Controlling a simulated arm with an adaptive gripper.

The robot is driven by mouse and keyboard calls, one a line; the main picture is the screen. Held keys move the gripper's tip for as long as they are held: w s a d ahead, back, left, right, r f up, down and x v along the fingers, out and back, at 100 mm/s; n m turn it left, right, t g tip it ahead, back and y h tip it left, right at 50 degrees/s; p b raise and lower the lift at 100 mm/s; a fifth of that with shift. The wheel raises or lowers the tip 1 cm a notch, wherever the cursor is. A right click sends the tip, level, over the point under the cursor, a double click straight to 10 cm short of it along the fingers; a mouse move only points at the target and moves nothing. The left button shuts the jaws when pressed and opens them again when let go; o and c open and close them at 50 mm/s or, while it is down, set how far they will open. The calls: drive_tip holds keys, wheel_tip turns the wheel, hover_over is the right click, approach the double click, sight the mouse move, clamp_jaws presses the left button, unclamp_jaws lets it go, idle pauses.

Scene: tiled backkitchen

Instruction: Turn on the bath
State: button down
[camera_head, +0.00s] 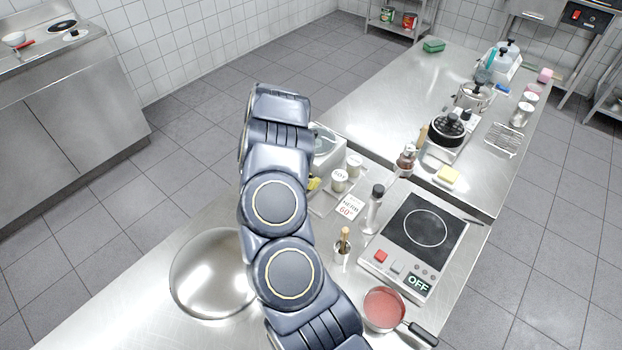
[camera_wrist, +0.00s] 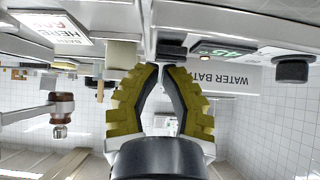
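The water bath is mostly hidden behind my arm in the head view; a metal corner that seems to be its housing (camera_head: 326,145) shows. A dark knob (camera_wrist: 292,69) is at right. My gripper (camera_wrist: 161,69) has yellow fingers, tips brought together, with nothing between them.
A sign card (camera_head: 350,207) reading 60° stands by the bath, near white pots (camera_head: 339,180) and a bottle (camera_head: 373,209). A hotplate (camera_head: 425,228) showing OFF and a pan of red liquid (camera_head: 383,309) are at right. A steel dome (camera_head: 211,273) lies left of my arm.

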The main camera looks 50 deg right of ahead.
drive_tip(key=shift+d+r, duration=0.1)
drive_tip(key=shift+r, duration=0.35)
drive_tip(key=r, duration=0.3)
drive_tip(key=shift+d, duration=0.2)
drive_tip(key=d+r+v, duration=0.1)
drive_tip(key=v, duration=0.8)
drive_tip(key=shift+a+r, duration=0.25)
drive_tip(key=shift+r, duration=0.1)
drive_tip(key=shift+w, duration=0.1)
